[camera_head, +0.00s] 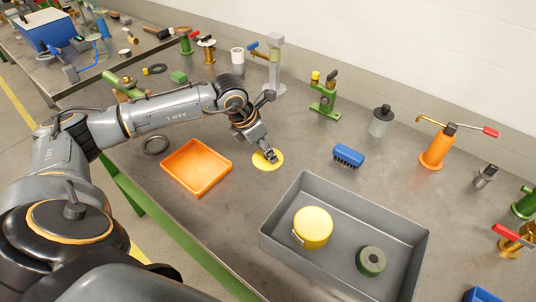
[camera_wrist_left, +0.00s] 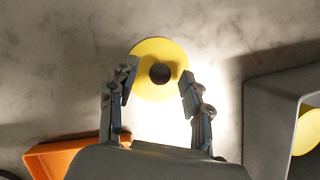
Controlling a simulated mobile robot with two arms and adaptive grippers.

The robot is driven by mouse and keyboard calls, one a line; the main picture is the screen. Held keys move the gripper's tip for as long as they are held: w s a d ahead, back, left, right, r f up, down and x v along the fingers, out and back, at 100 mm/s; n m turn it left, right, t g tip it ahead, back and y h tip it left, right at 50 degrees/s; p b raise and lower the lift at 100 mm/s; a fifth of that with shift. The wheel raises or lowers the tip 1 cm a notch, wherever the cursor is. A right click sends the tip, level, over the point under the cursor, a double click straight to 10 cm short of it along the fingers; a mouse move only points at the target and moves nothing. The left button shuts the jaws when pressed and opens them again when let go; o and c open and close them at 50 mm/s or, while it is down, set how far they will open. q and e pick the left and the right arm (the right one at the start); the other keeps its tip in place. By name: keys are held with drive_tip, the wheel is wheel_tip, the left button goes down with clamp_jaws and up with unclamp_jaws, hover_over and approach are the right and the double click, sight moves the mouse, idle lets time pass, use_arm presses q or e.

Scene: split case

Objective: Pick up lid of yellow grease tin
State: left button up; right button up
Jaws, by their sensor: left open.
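The yellow lid (camera_head: 267,160), a flat disc, lies on the grey workbench between the orange tray and the grey tray. In the left wrist view the lid (camera_wrist_left: 160,52) shows a dark round knob (camera_wrist_left: 160,73) at its middle. My left gripper (camera_head: 270,156) is right above the lid; in the left wrist view its open fingers (camera_wrist_left: 158,88) stand to either side of the knob, with nothing between them. Contact with the lid cannot be told. The yellow tin (camera_head: 314,226) stands in the grey tray (camera_head: 345,188). My right gripper is not in view.
An orange tray (camera_head: 196,166) lies left of the lid. A dark green roll (camera_head: 371,261) is in the grey tray beside the tin.

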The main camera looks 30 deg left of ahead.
use_arm(q)
drive_tip(key=shift+w+d+f, duration=0.1)
drive_tip(key=shift+w+f, duration=0.05)
drive_tip(key=shift+f, duration=0.25)
drive_tip(key=shift+c, duration=0.2)
clamp_jaws()
drive_tip(key=shift+r, duration=0.1)
